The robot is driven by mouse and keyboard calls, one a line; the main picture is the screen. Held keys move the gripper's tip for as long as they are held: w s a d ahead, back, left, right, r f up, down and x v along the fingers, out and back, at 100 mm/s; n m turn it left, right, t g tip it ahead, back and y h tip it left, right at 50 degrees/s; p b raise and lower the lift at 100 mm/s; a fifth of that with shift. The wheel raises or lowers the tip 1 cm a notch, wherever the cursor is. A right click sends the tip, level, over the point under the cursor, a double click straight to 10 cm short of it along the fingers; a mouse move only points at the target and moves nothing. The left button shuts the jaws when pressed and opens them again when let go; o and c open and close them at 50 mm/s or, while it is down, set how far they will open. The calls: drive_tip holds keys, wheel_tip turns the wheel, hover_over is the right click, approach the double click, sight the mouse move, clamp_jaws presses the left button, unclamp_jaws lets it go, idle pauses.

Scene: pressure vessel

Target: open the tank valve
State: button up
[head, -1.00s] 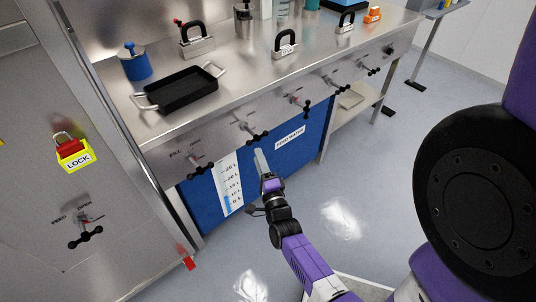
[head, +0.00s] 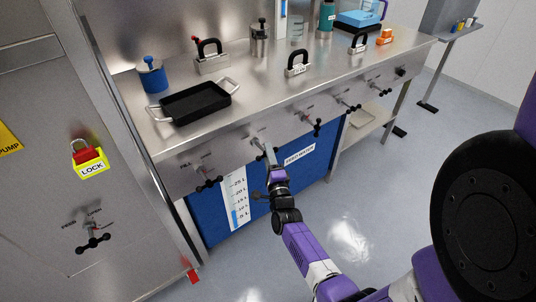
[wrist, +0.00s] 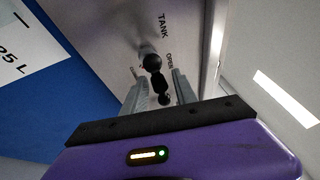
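The tank valve handle (wrist: 157,78), a black bar with round knobs, shows in the wrist view beside the printed words TANK and OPEN on the steel panel. My gripper (wrist: 159,80) is open, with one grey finger on each side of the handle. Gaps show between the handle and the fingers; I cannot tell whether either touches. In the head view my gripper (head: 270,153) is at the front panel of the steel bench, and its fingers largely hide the valve handle.
Other black-handled valves flank it on the panel, one to the left (head: 208,182) and one to the right (head: 316,127). A blue panel with a level scale (head: 235,200) lies below. A black tray (head: 195,103) sits on the bench.

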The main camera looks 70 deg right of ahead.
clamp_jaws()
